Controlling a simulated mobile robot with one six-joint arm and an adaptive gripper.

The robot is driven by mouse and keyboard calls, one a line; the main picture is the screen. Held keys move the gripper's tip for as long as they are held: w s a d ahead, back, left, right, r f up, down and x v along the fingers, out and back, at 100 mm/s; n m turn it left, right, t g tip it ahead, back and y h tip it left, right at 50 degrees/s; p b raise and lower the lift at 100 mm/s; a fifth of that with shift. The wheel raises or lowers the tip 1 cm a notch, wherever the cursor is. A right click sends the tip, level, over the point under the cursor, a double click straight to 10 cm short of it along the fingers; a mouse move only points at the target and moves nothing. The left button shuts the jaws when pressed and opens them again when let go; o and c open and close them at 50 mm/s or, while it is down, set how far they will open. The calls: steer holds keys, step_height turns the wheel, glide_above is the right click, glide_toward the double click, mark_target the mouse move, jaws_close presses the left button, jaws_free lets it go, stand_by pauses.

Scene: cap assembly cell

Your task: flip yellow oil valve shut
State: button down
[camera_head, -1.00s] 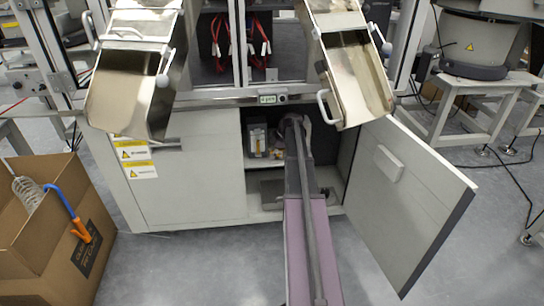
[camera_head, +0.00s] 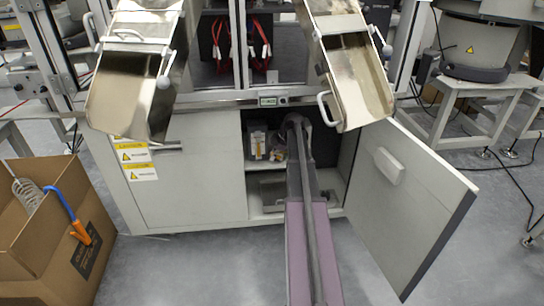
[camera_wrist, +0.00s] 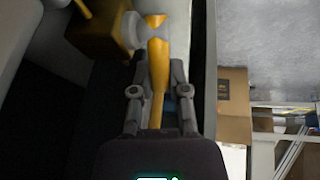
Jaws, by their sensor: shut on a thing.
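The yellow oil valve handle (camera_wrist: 157,82) runs lengthwise between my fingers in the wrist view. It passes in front of a grey round fitting (camera_wrist: 131,30), beside a dark yellow-brown block (camera_wrist: 97,32). My gripper (camera_wrist: 156,66) is shut on the handle, with one finger on each side. In the head view my arm reaches into the open lower cabinet (camera_head: 266,200). The gripper and the yellow handle cannot be made out there.
The cabinet door (camera_head: 418,205) stands open to the right of my arm. Two metal chutes, left (camera_head: 122,90) and right (camera_head: 358,80), hang above. A cardboard box (camera_head: 40,250) stands on the floor at left. A small grey unit (camera_head: 256,141) is inside the cabinet.

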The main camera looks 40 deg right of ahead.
steer(key=shift+d+r+t+y+b, duration=0.15)
steer(key=shift+d+t+y+b, duration=0.2)
steer(key=shift+t+y+b, duration=0.4)
steer(key=shift+r+y, duration=0.15)
steer(key=shift+y, duration=0.2)
steer(key=c, duration=0.7)
jaws_free()
steer(key=shift+o, duration=0.5)
steer(key=shift+s, duration=0.1)
